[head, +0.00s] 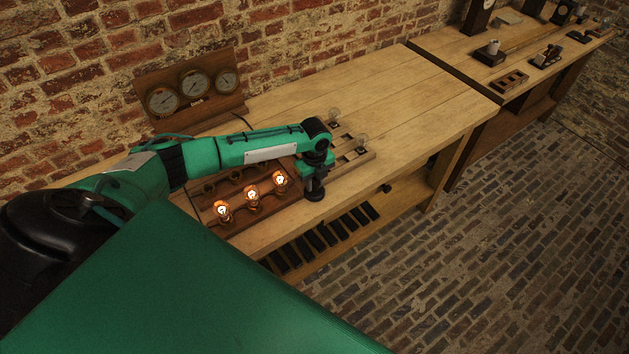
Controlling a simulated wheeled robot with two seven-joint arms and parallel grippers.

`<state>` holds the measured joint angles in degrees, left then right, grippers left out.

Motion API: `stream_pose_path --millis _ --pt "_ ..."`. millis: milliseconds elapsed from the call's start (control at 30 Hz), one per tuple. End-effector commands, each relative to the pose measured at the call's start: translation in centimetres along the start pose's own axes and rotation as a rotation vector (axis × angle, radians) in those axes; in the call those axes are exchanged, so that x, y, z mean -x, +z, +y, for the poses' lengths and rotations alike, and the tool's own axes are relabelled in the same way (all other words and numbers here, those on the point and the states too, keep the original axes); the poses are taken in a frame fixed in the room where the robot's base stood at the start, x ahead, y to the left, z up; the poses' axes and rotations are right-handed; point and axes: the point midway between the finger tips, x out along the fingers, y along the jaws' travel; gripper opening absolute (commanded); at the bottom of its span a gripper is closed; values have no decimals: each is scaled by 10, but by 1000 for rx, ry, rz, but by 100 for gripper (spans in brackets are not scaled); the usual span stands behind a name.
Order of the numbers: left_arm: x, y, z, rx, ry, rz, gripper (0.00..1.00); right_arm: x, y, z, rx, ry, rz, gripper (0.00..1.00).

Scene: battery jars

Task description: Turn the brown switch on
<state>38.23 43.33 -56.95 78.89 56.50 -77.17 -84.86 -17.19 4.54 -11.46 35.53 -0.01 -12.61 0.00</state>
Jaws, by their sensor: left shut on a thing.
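My left gripper (315,189) points down at the right end of a brown wooden lamp board (236,222) on the near workbench. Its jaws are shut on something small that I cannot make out. Three lit bulbs glow on the board: a left one (223,209), a middle one (253,197) and a right one (280,181). I cannot pick out the brown switch clearly; my left arm and gripper cover part of the board and the bench around it. My right gripper is out of view.
A panel with three gauges (194,87) stands by the brick wall. A wooden rack (356,157) with clear bulbs lies beyond my gripper. Several dark slabs (326,235) lie on the lower shelf. The bench top (405,105) is clear to the right; another bench (487,83) holds small devices.

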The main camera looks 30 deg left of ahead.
Motion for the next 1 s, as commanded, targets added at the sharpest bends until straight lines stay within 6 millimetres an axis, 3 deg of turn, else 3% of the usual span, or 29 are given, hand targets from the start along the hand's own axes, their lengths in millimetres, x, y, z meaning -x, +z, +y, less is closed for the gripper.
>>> stream_pose_path --millis 233,267,333,367,733,867,1000 --pt "1 0 -1 -1 -2 0 3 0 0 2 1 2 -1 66" --pt "1 0 -1 -1 -2 -1 32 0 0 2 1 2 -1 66" --pt "1 0 -1 -1 -2 -1 46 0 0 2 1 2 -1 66" --pt "1 0 -1 0 -2 -1 48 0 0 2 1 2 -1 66" --pt "6 0 -1 1 -2 -1 48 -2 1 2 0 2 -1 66" --pt "25 1 -1 0 -5 -2 48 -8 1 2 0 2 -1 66" --pt "56 1 -1 -1 -6 -3 48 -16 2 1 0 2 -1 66"
